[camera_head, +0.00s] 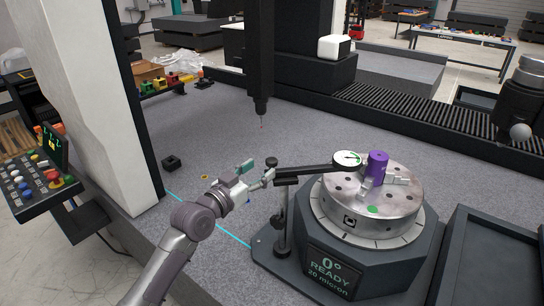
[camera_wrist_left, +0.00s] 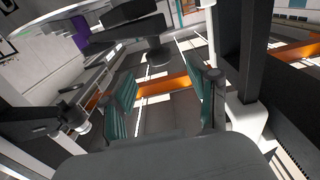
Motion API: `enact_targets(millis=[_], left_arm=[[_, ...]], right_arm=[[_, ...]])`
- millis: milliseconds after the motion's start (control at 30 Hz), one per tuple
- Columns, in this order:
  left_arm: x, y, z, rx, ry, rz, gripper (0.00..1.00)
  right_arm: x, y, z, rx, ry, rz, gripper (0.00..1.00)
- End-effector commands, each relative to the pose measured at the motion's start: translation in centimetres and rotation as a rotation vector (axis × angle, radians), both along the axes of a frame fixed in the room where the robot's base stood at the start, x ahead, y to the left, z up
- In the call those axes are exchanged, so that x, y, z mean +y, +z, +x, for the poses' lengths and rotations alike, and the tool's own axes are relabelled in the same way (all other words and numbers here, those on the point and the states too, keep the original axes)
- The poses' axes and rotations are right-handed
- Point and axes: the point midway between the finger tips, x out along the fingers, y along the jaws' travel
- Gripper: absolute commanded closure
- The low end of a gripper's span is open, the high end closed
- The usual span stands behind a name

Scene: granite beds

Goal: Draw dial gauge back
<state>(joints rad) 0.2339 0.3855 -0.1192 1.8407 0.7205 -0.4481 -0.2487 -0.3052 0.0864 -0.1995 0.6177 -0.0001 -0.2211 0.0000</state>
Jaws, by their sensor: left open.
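The dial gauge (camera_head: 347,160) has a round white face and sits at the end of a black horizontal arm (camera_head: 312,171) on an upright stand (camera_head: 282,222). It is right beside the purple cylinder (camera_head: 377,167) on the round metal turntable (camera_head: 365,205); I cannot tell if they touch. A black knob (camera_head: 271,162) is at the arm's left end. My left gripper (camera_head: 257,171) is open just left of the knob. In the left wrist view, its teal fingers (camera_wrist_left: 161,98) are apart with nothing held, and a black knob (camera_wrist_left: 157,52) lies ahead of them.
The turntable's base has a display (camera_head: 328,274) reading "0° READY 20 micron". A vertical probe (camera_head: 261,100) hangs behind the gripper. A small black block (camera_head: 172,162) lies on the granite (camera_head: 205,125). A pale column (camera_head: 85,90) stands left, and a dark tray (camera_head: 485,265) is right.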

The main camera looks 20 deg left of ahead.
Motion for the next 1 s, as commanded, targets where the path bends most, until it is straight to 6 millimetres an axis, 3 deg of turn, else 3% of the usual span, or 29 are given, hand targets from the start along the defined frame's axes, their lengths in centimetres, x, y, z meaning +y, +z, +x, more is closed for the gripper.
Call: enact_targets(millis=[100,300,733,1000], left_arm=[[-0.9,0.3,2.3,0.0,0.0,-0.002,0.4],[-1.8,0.1,4.8,0.0,0.0,-0.001,0.4],[-2.1,-0.1,5.7,0.001,0.0,0.001,0.4],[-2.1,-0.1,5.7,0.001,0.001,0.001,0.85]], right_arm=[[0.0,0.8,0.2,-0.003,0.0,0.001,0.58],[0.2,1.2,0.4,-0.007,-0.001,0.003,0.58],[1.1,1.3,0.6,-0.009,-0.004,0.014,0.58],[0.9,1.3,0.6,-0.01,-0.002,0.012,0.58]])
